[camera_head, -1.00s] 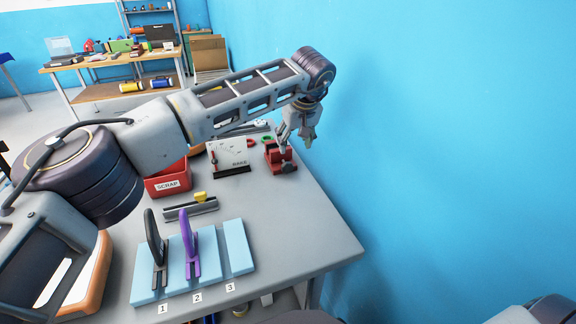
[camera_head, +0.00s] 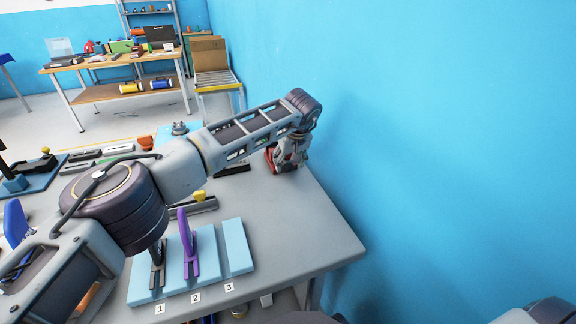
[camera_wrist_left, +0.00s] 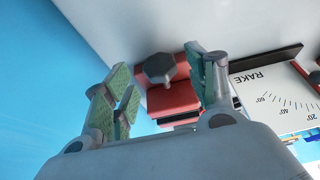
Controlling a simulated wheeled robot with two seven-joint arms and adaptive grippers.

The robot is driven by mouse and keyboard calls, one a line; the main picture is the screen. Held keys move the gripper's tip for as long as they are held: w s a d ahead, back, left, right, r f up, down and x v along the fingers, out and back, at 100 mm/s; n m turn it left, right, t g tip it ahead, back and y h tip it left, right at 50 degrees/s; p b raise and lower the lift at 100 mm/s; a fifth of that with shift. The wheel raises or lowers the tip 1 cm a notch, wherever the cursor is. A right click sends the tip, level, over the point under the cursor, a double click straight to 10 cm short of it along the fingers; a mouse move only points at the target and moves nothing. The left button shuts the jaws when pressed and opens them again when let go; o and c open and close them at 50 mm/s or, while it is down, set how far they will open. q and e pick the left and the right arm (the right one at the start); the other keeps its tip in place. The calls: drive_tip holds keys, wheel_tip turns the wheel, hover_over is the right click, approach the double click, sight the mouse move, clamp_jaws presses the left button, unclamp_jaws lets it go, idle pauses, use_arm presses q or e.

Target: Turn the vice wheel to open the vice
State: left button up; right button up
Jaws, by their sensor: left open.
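The red vice (camera_head: 269,158) stands on the grey bench near the blue wall, mostly hidden behind my left gripper in the head view. In the left wrist view the red vice body (camera_wrist_left: 174,98) shows with its dark, faceted wheel (camera_wrist_left: 160,67) on top. My left gripper (camera_head: 285,170) is low over the vice. In the wrist view the open left gripper (camera_wrist_left: 162,78) has green-padded fingers on either side of the wheel, with visible gaps; contact cannot be made out. My right gripper is out of view.
A white gauge plate marked RAKE (camera_wrist_left: 262,95) with a dark edge lies beside the vice. A purple-handled tool (camera_head: 188,240) stands on numbered light-blue boards (camera_head: 237,246). The blue wall (camera_head: 430,150) is close on the right. Bare bench (camera_head: 290,235) lies in front.

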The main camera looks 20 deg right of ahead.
sight(287, 166)
use_arm(q)
drive_tip(key=shift+x, duration=1.25)
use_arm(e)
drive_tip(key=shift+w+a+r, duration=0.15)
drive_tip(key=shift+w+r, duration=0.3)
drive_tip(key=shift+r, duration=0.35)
use_arm(q)
drive_tip(key=shift+c, duration=0.4)
drive_tip(key=c, duration=0.9)
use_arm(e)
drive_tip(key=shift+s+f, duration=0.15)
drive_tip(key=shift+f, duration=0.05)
use_arm(q)
drive_tip(key=shift+a, duration=0.1)
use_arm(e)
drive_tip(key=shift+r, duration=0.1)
use_arm(q)
drive_tip(key=shift+h+b, duration=0.5)
drive_tip(key=shift+h, duration=0.3)
drive_tip(key=shift+a+h+b, duration=0.15)
drive_tip(key=shift+h+b, duration=0.25)
drive_tip(key=shift+a+f+n+h+b, duration=0.1)
drive_tip(key=shift+n+h+b, duration=0.3)
drive_tip(key=shift+h+b, duration=0.5)
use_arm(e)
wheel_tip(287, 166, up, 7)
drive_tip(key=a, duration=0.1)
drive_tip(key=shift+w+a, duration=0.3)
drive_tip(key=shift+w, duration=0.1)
